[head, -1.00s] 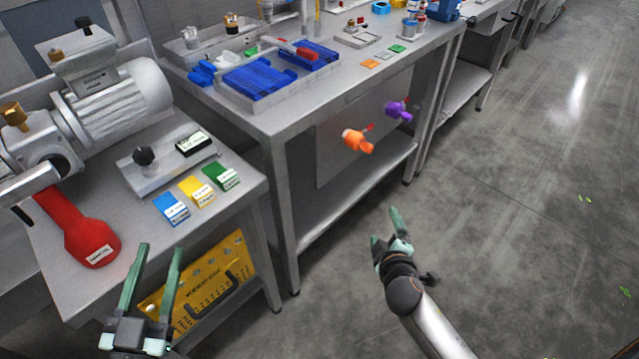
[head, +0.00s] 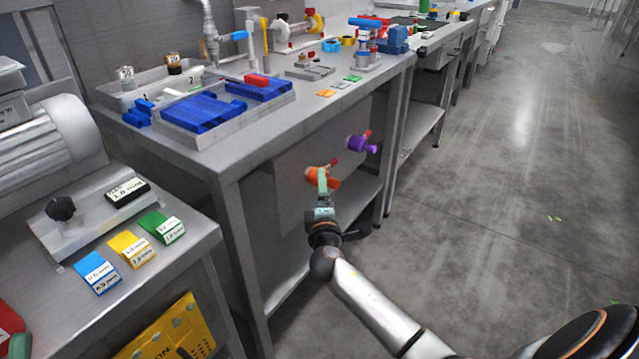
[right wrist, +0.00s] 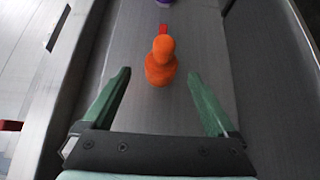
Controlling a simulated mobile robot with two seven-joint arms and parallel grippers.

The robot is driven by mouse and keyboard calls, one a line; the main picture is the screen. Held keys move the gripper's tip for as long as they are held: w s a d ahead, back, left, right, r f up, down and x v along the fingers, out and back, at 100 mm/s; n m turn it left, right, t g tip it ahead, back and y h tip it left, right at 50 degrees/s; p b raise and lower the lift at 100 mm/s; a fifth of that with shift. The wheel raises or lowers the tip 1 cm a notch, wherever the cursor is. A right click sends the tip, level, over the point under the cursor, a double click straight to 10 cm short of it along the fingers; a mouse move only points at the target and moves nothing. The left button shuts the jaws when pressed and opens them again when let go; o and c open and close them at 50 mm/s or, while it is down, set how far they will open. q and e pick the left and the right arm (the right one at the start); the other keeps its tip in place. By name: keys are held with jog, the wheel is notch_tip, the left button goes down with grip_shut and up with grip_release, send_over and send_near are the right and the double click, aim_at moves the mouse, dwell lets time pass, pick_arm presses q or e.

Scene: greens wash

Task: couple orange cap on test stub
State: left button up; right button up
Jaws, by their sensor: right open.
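The orange cap (head: 316,174) sits on the upright grey panel under the middle bench, with a small red piece at its end. My right gripper (head: 323,183) is in front of it and partly hides it. In the right wrist view the orange cap (right wrist: 160,62) lies between and just ahead of the open, empty fingers (right wrist: 158,78); I see no contact. A green tip, likely of my left gripper (head: 20,346), shows at the lower left edge; its jaws are cut off. I cannot tell which part is the test stub.
A purple fitting (head: 362,143) with a red piece is on the same panel, to the right. The bench (head: 235,165) edge is above my right gripper, and its lower shelf (head: 285,280) is below.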

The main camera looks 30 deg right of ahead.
aim_at(337, 187)
pick_arm(q)
jog(key=shift+f+b, duration=0.55)
jog(key=shift+f, duration=0.2)
pick_arm(e)
jog(key=shift+x, duration=2.8)
jog(key=shift+c, duration=0.2)
jog(key=shift+r, duration=0.1)
grip_shut()
pick_arm(q)
jog(key=shift+w+d, duration=0.1)
jog(key=shift+r, duration=0.1)
pick_arm(e)
jog(key=shift+s, duration=0.15)
jog(key=shift+s+d+p, duration=0.35)
jog(key=shift+s+p, duration=0.05)
jog(key=shift+s, duration=0.4)
jog(key=shift+s+d+p, duration=0.35)
jog(key=shift+s+p, duration=0.05)
jog(key=shift+s, duration=0.4)
jog(key=shift+s+d, duration=0.25)
jog(key=shift+s, duration=0.35)
pick_arm(q)
jog(key=shift+w+r+n+y+p, duration=0.35)
jog(key=shift+w+n+y, duration=0.15)
jog(key=shift+y, duration=0.2)
pick_arm(e)
jog(key=shift+s+d, duration=0.2)
jog(key=shift+s, duration=0.2)
